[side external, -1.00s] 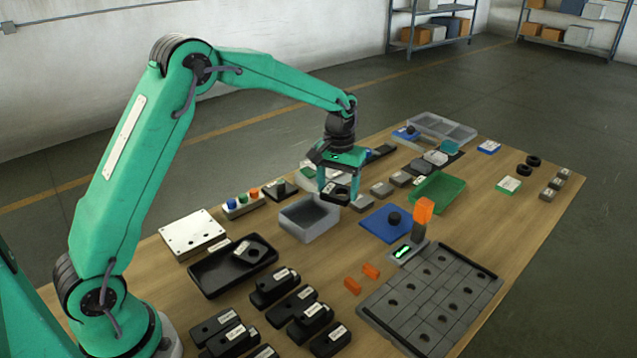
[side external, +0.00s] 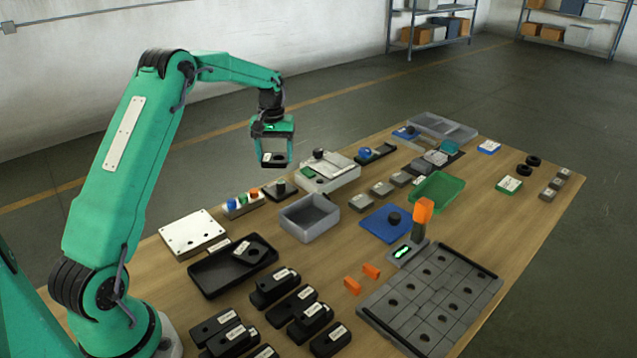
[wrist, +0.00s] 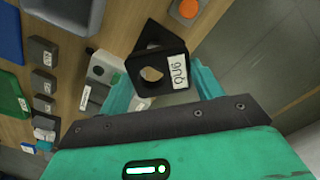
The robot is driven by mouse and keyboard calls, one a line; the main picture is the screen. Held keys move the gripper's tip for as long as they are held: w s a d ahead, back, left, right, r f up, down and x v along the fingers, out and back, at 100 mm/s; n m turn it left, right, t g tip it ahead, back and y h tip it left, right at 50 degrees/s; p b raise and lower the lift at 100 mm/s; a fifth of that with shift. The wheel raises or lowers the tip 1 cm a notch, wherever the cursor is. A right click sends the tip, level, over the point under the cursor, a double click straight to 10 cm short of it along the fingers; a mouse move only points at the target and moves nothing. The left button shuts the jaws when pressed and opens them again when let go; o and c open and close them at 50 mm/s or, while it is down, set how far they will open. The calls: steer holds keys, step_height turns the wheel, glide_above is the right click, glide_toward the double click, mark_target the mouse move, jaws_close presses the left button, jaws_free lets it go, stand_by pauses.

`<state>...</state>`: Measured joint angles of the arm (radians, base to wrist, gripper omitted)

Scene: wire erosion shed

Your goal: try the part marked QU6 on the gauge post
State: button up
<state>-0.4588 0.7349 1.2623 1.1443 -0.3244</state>
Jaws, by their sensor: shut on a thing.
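The black part marked QU6 (wrist: 157,72) is between my gripper's fingers (wrist: 160,95), its white label facing the wrist camera. It is a block with a round through-hole, and table wood shows through the hole. In the side view my gripper (side external: 273,158) is shut on the part, a small dark piece under it, held in the air above the back edge of the table. A short dark post on a dark base (side external: 280,189) stands below, apart from the part; it looks like the gauge post, though I cannot read any marking on it.
A button box (side external: 242,203) with coloured caps and a grey bin (side external: 310,217) stand nearby. A pale fixture (side external: 330,172) with a black knob is to the right. A black tray (side external: 233,266) and several labelled black blocks fill the front left.

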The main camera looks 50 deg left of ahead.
mark_target(276, 166)
steer(key=shift+f, duration=0.15)
steer(key=shift+f, duration=2.3)
steer(key=shift+f, duration=1.6)
stand_by(2.0)
steer(key=shift+r, duration=1.1)
steer(key=shift+r, duration=0.35)
steer(key=shift+r, duration=0.45)
